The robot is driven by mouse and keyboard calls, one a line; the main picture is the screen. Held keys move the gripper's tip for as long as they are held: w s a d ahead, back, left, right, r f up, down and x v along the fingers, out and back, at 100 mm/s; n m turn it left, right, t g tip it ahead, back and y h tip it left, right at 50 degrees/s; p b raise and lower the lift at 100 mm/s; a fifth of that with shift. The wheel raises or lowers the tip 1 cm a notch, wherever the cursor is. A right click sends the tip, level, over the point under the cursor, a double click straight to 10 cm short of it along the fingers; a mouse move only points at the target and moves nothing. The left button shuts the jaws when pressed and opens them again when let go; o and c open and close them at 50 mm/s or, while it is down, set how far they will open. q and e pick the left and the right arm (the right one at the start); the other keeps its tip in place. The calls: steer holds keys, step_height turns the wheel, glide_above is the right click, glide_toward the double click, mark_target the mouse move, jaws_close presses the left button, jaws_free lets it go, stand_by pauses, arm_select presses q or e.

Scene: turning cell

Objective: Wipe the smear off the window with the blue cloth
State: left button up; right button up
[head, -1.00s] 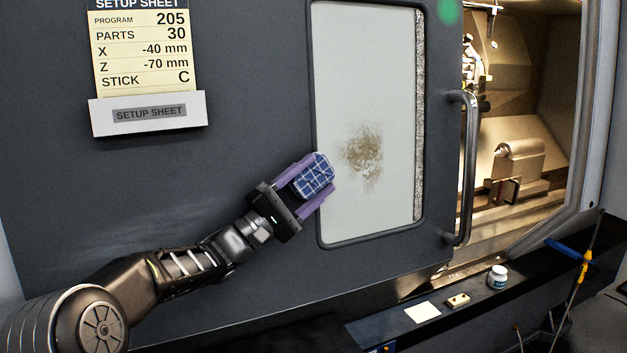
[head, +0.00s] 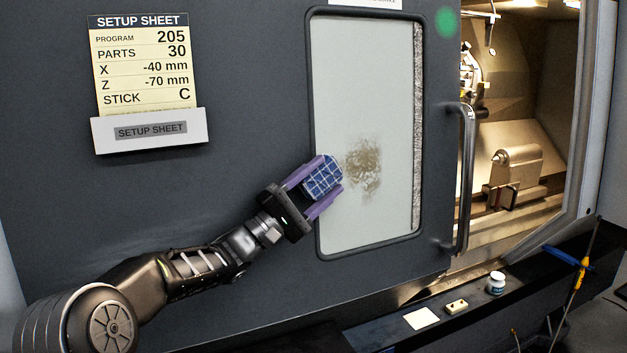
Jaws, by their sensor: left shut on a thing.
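The window (head: 365,100) is a pale pane with a dark frame in the grey machine door. A brown speckled smear (head: 364,168) sits in its lower middle. My left gripper (head: 326,182) has purple fingers and is shut on the blue checked cloth (head: 322,178), a folded pad. The cloth overlaps the window's lower left in the picture, just left of the smear. I cannot tell whether it touches the glass. My right gripper does not show.
A vertical door handle (head: 465,180) stands right of the window, beside the open machine interior. A setup sheet (head: 145,65) in a holder is at upper left.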

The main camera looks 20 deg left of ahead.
arm_select(q)
steer(key=shift+w+d, duration=0.65)
steer(key=shift+w, duration=0.05)
steer(key=shift+d, duration=0.1)
steer(key=shift+w+d+p, duration=0.7)
steer(key=shift+w+d, duration=0.6)
steer(key=shift+w, duration=0.1)
steer(key=shift+w+d+p, duration=0.55)
steer(key=shift+w+d, duration=0.85)
steer(key=shift+w, duration=0.05)
steer(key=shift+r, duration=0.1)
step_height(320, 180, up, 3)
steer(key=shift+f+p, duration=0.15)
steer(key=shift+p, duration=0.9)
